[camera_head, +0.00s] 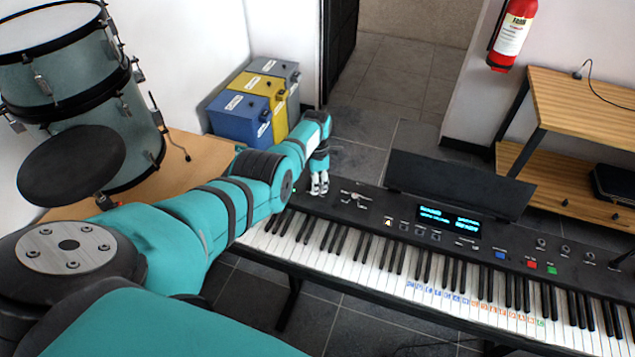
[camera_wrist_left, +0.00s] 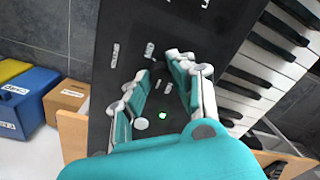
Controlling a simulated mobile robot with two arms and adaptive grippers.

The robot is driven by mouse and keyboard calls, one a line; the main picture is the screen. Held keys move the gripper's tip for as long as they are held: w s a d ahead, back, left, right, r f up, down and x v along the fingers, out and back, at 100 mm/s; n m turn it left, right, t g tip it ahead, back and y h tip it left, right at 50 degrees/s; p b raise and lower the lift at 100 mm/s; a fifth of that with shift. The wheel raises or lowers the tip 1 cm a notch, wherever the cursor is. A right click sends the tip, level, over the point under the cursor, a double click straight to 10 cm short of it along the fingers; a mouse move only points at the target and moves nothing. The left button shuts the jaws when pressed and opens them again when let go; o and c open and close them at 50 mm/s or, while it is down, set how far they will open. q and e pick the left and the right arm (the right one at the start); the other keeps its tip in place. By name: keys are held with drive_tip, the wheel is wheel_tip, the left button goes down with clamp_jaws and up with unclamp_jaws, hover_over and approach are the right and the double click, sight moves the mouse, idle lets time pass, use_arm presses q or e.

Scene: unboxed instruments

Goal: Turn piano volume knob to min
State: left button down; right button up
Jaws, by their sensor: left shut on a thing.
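The black piano (camera_head: 430,208) stands across the middle and right of the head view, with its control panel behind the keys. My left gripper (camera_head: 319,188) is at the left end of this panel, pointing down at it. In the left wrist view its fingers (camera_wrist_left: 168,72) are over the dark panel (camera_wrist_left: 128,25), shut on a small control that they mostly hide. I take this to be the volume knob; its mark and angle cannot be read. A round white control (camera_wrist_left: 141,124) and a green-lit button (camera_wrist_left: 163,116) show between the finger bases. My right gripper is not in view.
The piano's music stand (camera_head: 455,185) rises behind the panel, right of my left gripper. Blue, yellow and grey boxes (camera_head: 258,100) stand behind on the left. Drums (camera_head: 75,90) stand at far left, and a wooden shelf (camera_head: 575,100) at the back right.

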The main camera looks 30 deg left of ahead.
use_arm(q)
drive_tip(key=n, duration=0.4)
drive_tip(key=shift+w+r+n, duration=0.1)
drive_tip(key=shift+r+n, duration=0.05)
drive_tip(key=shift+n, duration=0.15)
drive_tip(key=shift+n+p, duration=0.4)
drive_tip(key=shift+n, duration=1.8)
drive_tip(key=c, duration=1.1)
unclamp_jaws()
drive_tip(key=shift+c, duration=0.2)
wheel_tip(320, 180, up, 12)
drive_tip(key=shift+a, duration=0.2)
drive_tip(key=shift+s, duration=0.2)
